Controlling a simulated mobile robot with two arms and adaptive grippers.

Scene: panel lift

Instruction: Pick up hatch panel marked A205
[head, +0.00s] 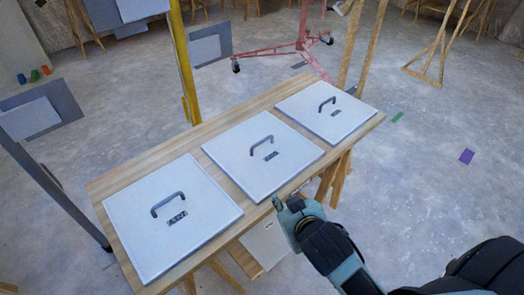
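Three white square hatch panels lie flat in a row on a wooden table (112,218). They are the left panel (205,195), the middle panel (235,150) and the right panel (345,100). Each has a dark bar handle and a small dark label. The left label (177,220) seems to start with A; the other labels are too small to read, so I cannot tell which panel is A205. My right gripper (289,199) is at the table's front edge, near the middle panel's front corner. Its fingers look apart and empty. My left gripper is out of view.
A yellow post (183,65) stands behind the table, and a grey post (55,180) stands at the left. A pink wheeled stand (285,48) is at the back. Wooden easel legs (437,55) stand back right. The floor to the right is mostly clear.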

